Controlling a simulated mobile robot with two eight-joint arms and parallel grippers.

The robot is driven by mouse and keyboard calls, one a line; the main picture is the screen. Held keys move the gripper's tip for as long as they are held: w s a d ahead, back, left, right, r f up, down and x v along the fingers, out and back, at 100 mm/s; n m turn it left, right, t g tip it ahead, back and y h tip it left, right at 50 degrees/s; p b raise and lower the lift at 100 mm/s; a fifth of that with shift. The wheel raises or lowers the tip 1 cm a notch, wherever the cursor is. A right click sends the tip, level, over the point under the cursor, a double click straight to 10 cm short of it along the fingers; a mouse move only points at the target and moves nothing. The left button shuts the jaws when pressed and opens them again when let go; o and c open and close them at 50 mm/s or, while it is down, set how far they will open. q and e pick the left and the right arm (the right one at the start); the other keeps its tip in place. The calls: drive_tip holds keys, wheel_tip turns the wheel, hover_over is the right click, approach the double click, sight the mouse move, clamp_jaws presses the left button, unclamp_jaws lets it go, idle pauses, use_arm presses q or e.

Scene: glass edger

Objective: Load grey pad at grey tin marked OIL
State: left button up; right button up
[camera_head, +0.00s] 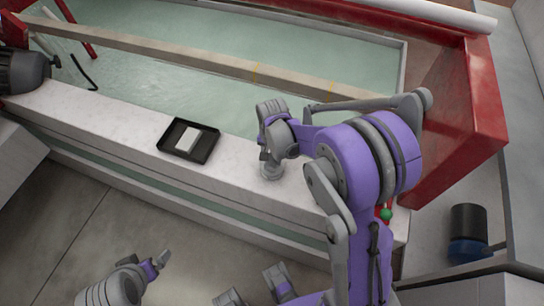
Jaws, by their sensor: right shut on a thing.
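My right gripper (271,148) is low over the white ledge, pointing down, and is shut on a small grey thing, taken as the grey pad; the jaws hide most of it. Directly beneath is a round, low grey tin (271,173) on the ledge near its front edge. The pad and tin overlap in this view, so I cannot tell whether they touch. No OIL marking is readable. My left gripper (158,264) is at the lower left over the floor, away from the ledge; its jaw opening is unclear.
A black tray (205,155) holding a pale block (187,139) lies on the ledge left of the tin. Behind is a water-filled trough (150,85) crossed by a long beam (200,57). A red frame (460,130) stands at the right.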

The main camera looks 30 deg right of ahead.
sight(272, 159)
drive_tip(key=shift+f+b, duration=0.55)
idle(1.5)
drive_tip(key=shift+r, duration=0.1)
drive_tip(key=shift+r+p, duration=2.15)
drive_tip(key=shift+r, duration=1.3)
